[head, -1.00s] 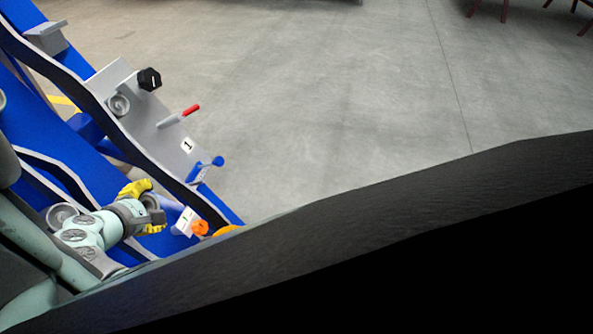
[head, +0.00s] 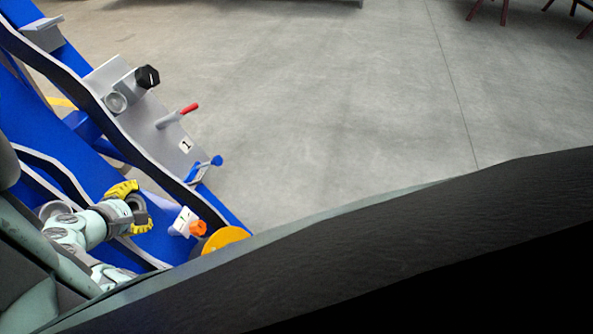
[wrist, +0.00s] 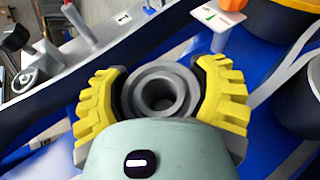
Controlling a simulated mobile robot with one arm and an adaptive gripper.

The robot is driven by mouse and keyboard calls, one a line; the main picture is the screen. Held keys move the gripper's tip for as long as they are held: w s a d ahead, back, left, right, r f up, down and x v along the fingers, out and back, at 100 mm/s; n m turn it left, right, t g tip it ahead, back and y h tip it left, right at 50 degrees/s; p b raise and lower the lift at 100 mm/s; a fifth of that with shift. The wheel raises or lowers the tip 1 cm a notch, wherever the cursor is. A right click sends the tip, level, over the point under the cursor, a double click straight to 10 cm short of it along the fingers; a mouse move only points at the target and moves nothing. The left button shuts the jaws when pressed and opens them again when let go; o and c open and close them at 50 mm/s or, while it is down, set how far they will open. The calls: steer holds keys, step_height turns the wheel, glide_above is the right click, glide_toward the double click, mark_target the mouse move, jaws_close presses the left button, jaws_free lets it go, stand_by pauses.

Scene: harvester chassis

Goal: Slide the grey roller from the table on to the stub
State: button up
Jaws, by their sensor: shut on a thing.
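The grey roller (wrist: 161,69) is a thick ring with an open hole, seen nearly end-on in the wrist view. My gripper (wrist: 160,82) has its yellow padded fingers shut on it from both sides. In the head view my gripper (head: 129,208) is at the lower left, over the blue chassis (head: 156,240); the roller is small and partly covered there. I cannot tell for certain which part is the stub. I cannot make out the table. No shaft shows inside the roller's hole.
A grey plate carries a round grey boss (head: 115,103), a black knob (head: 147,77), a red-tipped lever (head: 190,109) and a blue-knobbed lever (head: 217,160). An orange knob (head: 197,228) and a yellow disc (head: 226,238) are right of my gripper. Open floor is beyond.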

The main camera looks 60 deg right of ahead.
steer(key=shift+w+a+f+b, duration=0.2)
steer(key=shift+w+f+b, duration=0.1)
steer(key=shift+w, duration=0.2)
steer(key=shift+w+a+f+b, duration=0.2)
steer(key=shift+w+b, duration=0.1)
steer(key=shift+w, duration=0.15)
steer(key=o, duration=1.4)
steer(key=shift+f, duration=0.1)
steer(key=shift+a+r, duration=0.35)
steer(key=shift+r, duration=0.05)
steer(key=v, duration=1.1)
steer(key=shift+s, duration=0.1)
